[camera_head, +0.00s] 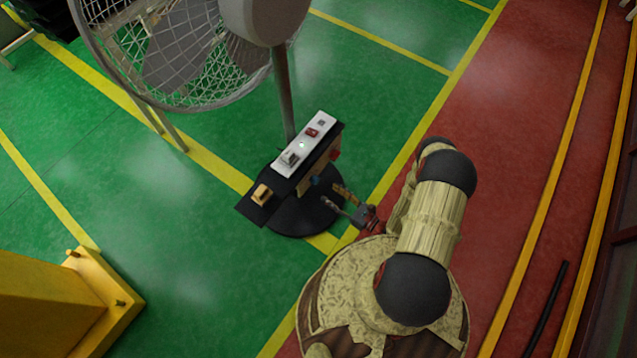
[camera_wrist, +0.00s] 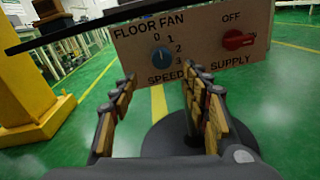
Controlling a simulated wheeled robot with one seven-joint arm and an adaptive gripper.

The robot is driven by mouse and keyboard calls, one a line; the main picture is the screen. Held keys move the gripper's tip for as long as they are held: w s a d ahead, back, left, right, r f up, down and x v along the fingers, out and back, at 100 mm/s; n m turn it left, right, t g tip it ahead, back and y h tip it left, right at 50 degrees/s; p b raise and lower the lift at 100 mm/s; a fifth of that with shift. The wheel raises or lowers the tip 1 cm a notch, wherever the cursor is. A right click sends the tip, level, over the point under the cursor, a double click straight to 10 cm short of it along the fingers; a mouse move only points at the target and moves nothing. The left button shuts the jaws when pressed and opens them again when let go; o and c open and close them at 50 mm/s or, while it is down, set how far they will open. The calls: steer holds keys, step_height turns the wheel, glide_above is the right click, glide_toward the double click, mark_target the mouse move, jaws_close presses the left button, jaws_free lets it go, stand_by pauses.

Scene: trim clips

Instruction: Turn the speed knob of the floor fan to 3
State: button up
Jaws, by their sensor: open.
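The floor fan (camera_head: 180,55) stands at the upper left in the head view, with a control box (camera_head: 318,143) on its pole. In the wrist view the box's front panel (camera_wrist: 205,75) reads FLOOR FAN. Its blue speed knob (camera_wrist: 162,58) has marks 0, 1, 2 and 3 around its top and right. I cannot tell for sure which mark its pointer faces. My gripper (camera_wrist: 160,78) is open and empty, its fingers below and to either side of the knob, apart from it. In the head view my gripper (camera_head: 337,197) is just right of the box.
A red SUPPLY knob (camera_wrist: 238,40) labelled OFF sits right of the speed knob. A dark shelf (camera_wrist: 85,30) juts out above the panel. The round black base (camera_head: 300,210) is below. A yellow post (camera_head: 60,300) stands at left; green floor between is clear.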

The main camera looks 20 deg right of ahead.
mark_target(317, 182)
steer(key=shift+r+b+x, duration=0.2)
steer(key=shift+b+x, duration=0.2)
steer(key=shift+x, duration=1.55)
steer(key=shift+r+b+x, duration=0.2)
steer(key=shift+b+x, duration=0.2)
steer(key=shift+x, duration=1.55)
steer(key=shift+w+d, duration=0.1)
steer(key=shift+d, duration=0.05)
steer(key=c, duration=0.3)
steer(key=c, duration=0.8)
steer(key=shift+c, duration=0.2)
